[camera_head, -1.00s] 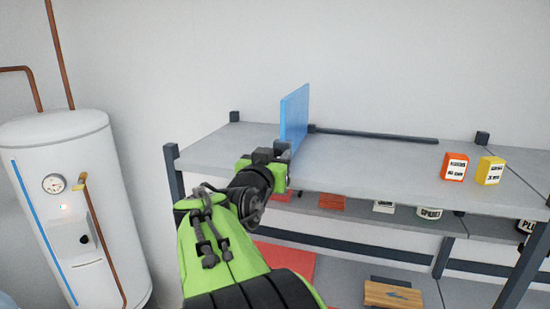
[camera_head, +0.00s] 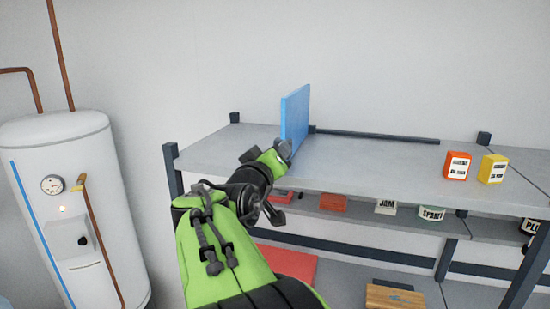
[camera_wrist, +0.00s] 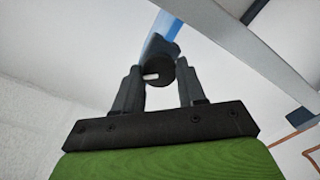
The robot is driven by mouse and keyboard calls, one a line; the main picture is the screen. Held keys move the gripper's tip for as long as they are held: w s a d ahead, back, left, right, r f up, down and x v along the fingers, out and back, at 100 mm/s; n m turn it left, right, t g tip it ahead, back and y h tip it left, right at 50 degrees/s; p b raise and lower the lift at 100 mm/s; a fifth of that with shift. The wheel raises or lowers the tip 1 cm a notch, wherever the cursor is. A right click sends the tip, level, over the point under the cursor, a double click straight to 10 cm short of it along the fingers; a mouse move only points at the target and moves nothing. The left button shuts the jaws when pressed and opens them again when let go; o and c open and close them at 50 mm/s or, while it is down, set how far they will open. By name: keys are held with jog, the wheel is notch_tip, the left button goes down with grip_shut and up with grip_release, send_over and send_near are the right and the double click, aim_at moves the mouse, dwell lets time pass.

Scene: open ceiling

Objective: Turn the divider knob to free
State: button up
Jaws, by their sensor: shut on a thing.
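The blue divider (camera_head: 295,115) stands upright on the top shelf, near its left end. It also shows as a blue strip in the wrist view (camera_wrist: 163,25). The dark round divider knob (camera_wrist: 158,72) is at the divider's near end, with a short white mark on its face. My gripper (camera_wrist: 159,82) is shut on the knob, one finger on each side. In the head view my gripper (camera_head: 281,151) is at the divider's front bottom edge, rolled to a tilt. The knob is hidden there, and I cannot read any setting marks.
The grey top shelf (camera_head: 390,175) is bare right of the divider, up to an orange box (camera_head: 456,166) and a yellow box (camera_head: 492,168). A dark rail (camera_head: 375,135) runs along the back. Labelled containers stand on the shelf below. A white boiler (camera_head: 60,190) is at left.

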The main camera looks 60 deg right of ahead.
jog(key=shift+f+n+p, duration=0.2)
jog(key=shift+n+p, duration=0.65)
jog(key=shift+n, duration=4.15)
jog(key=o, duration=1)
